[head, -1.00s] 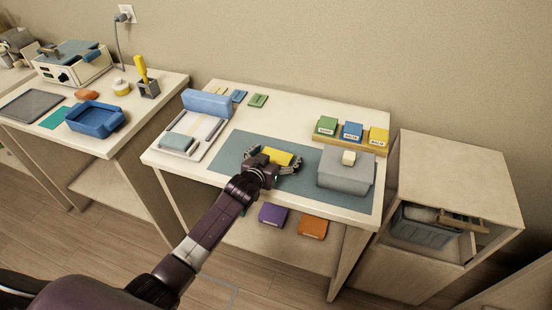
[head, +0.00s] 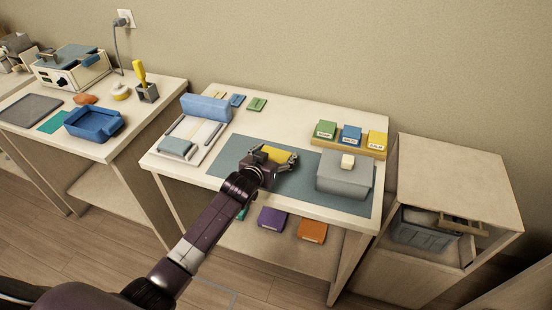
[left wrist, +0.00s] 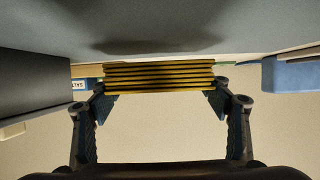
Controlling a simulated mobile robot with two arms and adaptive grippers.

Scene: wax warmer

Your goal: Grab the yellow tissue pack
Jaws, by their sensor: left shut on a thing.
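The yellow tissue pack (head: 277,152) is at the middle of the grey-blue mat (head: 228,160) on the centre table. My left gripper (head: 271,157) reaches it from the front, with its fingers closed on the pack's two sides. In the left wrist view the pack (left wrist: 158,76) shows as a layered yellow stack between the two fingertips (left wrist: 160,90). Whether the pack still touches the mat I cannot tell. My right gripper is not in view.
A grey lidded box (head: 344,177) stands on the mat to the right. Behind it a wooden rack (head: 350,149) holds green, blue and yellow boxes. A blue-and-white device (head: 206,107) stands on the left. Purple (head: 272,217) and orange (head: 312,231) boxes sit on the shelf below.

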